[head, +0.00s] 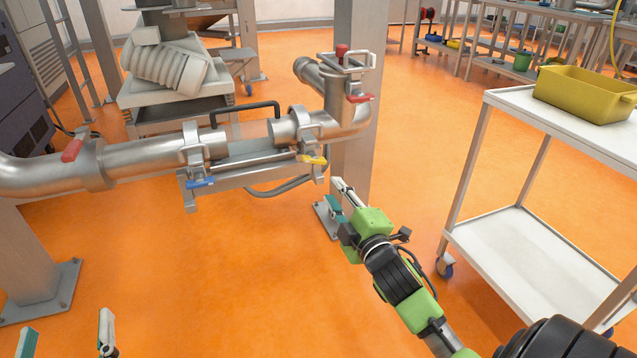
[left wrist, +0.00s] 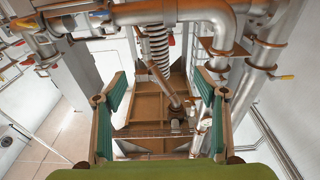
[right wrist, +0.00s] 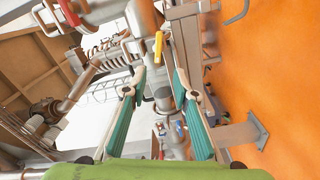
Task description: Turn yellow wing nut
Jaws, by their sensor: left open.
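The yellow wing nut (head: 313,160) sits on the clamp at the right end of the pipe joint. It also shows in the right wrist view (right wrist: 158,48), just beyond the fingertips. My right gripper (head: 335,192) is below and to the right of the nut in the head view. Its jaws (right wrist: 160,76) are apart with nothing between them, and it does not touch the nut. My left gripper (head: 65,328) is at the bottom left of the head view, far from the nut. Its jaws (left wrist: 160,74) are wide open and empty.
A blue wing nut (head: 201,184) is on the left clamp of the joint. Red-handled valves (head: 73,148) sit on the pipe. A steel post (head: 355,120) stands behind the joint. A white cart (head: 520,245) with a yellow bin (head: 590,92) is at right. Orange floor is clear in front.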

